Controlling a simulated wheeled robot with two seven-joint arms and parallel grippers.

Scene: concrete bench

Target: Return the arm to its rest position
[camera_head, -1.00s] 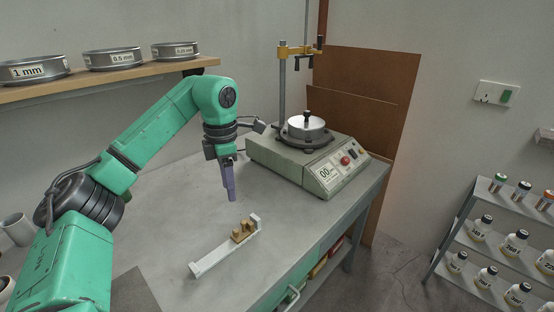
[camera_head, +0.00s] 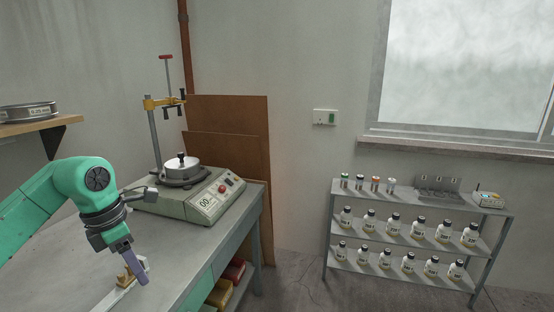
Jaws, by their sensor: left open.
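My left arm (camera_head: 84,188) is green and comes in from the left over the bench (camera_head: 70,240). My left gripper (camera_head: 138,272) has purple-grey fingers that point down, seen nearly edge-on, and is open. In the picture its fingers overlap a white rail with a tan block (camera_head: 126,278) on the bench. I cannot tell whether they touch it. The near part of the rail is cut off by the bottom edge. My right gripper is not in view.
A sieve shaker (camera_head: 193,196) with a metal pan and a clamp post (camera_head: 155,140) stands just beyond the gripper. A wall shelf (camera_head: 40,126) with a sieve (camera_head: 27,112) is at far left. A bottle rack (camera_head: 412,233) stands at right, with open floor before it.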

